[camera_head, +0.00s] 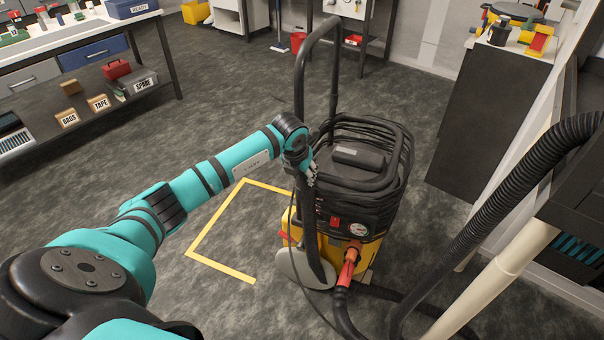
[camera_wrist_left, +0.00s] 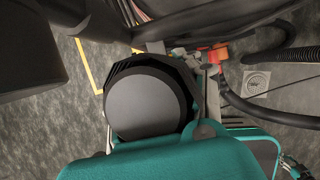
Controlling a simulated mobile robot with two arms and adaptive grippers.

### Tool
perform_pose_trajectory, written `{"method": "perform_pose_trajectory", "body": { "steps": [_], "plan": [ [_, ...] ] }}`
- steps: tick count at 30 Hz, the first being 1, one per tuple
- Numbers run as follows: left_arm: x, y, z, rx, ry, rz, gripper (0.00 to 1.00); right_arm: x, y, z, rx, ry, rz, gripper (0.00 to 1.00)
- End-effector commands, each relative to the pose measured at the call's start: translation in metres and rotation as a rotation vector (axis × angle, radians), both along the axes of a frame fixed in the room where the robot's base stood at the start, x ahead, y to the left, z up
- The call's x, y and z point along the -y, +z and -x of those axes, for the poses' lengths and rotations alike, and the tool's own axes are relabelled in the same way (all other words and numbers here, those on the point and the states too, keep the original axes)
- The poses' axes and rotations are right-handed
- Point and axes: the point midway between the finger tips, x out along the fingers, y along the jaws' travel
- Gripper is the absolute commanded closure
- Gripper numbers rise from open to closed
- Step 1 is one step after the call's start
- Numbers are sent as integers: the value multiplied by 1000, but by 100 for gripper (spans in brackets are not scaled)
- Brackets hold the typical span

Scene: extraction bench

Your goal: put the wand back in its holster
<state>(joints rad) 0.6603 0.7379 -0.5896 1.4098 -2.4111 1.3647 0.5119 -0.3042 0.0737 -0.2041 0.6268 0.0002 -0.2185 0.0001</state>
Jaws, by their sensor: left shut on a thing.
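The wand (camera_head: 308,230) is a dark tube running down from my left gripper (camera_head: 310,176) to a wide grey floor head (camera_head: 296,268). My left gripper is shut on its upper part, in front of the yellow and black extractor (camera_head: 362,190). The wand stands nearly upright, close to the machine's front left side. Whether it touches the machine cannot be told. The holster cannot be made out. In the left wrist view my own arm hides the fingertips and most of the wand. My right gripper is not in the head view.
A red connector (camera_head: 348,266) joins a black hose to the machine's front. A thick ribbed hose (camera_head: 500,190) and a pale pipe (camera_head: 495,285) cross the right side. Yellow floor tape (camera_head: 218,217) lies left of the machine. A dark cabinet (camera_head: 490,125) stands behind right.

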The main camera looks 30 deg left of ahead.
Motion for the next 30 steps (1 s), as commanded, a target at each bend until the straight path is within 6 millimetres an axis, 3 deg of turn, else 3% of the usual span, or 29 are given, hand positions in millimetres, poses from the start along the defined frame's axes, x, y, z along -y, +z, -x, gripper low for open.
{"method": "perform_pose_trajectory", "body": {
  "steps": [3, 4, 10, 20, 30],
  "plan": [
    [0, -5, 0, 0, 0, 0, 100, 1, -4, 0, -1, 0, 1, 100],
    [0, -4, 0, 1, 0, 0, 62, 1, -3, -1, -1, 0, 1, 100],
    [0, -4, 0, 0, 0, 0, 37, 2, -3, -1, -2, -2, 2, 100],
    [0, 0, 1, 0, 0, 0, 37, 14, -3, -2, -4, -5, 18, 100],
    [2, 45, 18, 3, -1, -2, 37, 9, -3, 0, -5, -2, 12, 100]
  ]
}}
